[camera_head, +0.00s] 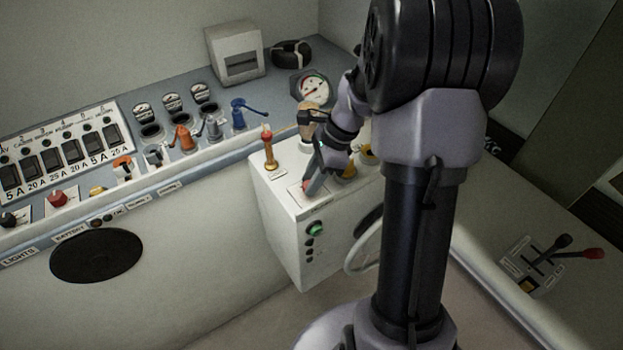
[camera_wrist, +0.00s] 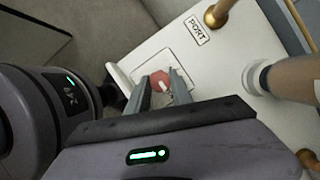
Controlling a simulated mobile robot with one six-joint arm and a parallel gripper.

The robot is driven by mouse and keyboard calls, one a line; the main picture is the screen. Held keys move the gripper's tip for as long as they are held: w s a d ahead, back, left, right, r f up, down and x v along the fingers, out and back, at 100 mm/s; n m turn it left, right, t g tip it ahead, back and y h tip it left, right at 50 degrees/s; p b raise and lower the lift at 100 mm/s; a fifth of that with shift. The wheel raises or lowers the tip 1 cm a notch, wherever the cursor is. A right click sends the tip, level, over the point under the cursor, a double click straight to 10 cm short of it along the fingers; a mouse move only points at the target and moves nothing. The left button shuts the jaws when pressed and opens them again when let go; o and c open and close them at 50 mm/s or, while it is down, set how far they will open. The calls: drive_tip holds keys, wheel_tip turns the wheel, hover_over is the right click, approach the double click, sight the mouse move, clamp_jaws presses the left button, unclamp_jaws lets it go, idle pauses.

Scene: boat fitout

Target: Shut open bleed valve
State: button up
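A red knob (camera_wrist: 160,81) with a pale mark stands on a white plate (camera_wrist: 196,62) on top of the white console box. I cannot read a label on it that names it as the bleed valve. In the wrist view my gripper (camera_wrist: 159,76) has one finger on each side of the knob, with the tips close to its sides. I cannot tell whether they press on it. In the head view my gripper (camera_head: 310,186) points down at the box top, and the arm hides part of the box.
A brass lever with a red top (camera_head: 268,150) stands left of my gripper on the box (camera_head: 290,235). A "PORT" label (camera_wrist: 197,33) and a pale post (camera_wrist: 285,79) are nearby. A gauge (camera_head: 314,89) and a switch panel (camera_head: 65,150) lie beyond.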

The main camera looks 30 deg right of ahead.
clamp_jaws()
drive_tip(key=shift+r+n+p, duration=0.1)
drive_tip(key=shift+n+p, duration=0.2)
drive_tip(key=n+g+p, duration=0.1)
drive_tip(key=n+p, duration=0.1)
drive_tip(key=shift+w+r+n, duration=0.1)
drive_tip(key=shift+r+n, duration=0.05)
drive_tip(key=shift+n, duration=0.25)
drive_tip(key=n+g+p, duration=0.2)
drive_tip(key=n+p, duration=0.2)
drive_tip(key=n, duration=0.1)
drive_tip(key=shift+w+n, duration=0.15)
drive_tip(key=shift+n, duration=0.15)
drive_tip(key=n+g+p, duration=0.1)
drive_tip(key=n, duration=0.1)
drive_tip(key=n+g+h+p, duration=0.1)
drive_tip(key=n+p, duration=0.1)
drive_tip(key=shift+w+a, duration=0.1)
drive_tip(key=shift+a, duration=0.05)
drive_tip(key=shift+f+n+g+h+p, duration=0.15)
drive_tip(key=shift+n+h+p, duration=0.25)
drive_tip(key=shift+n, duration=0.85)
drive_tip(key=shift+f+n+g+h+p, duration=0.1)
drive_tip(key=shift+n+g+h+p, duration=0.3)
drive_tip(key=shift+n, duration=0.85)
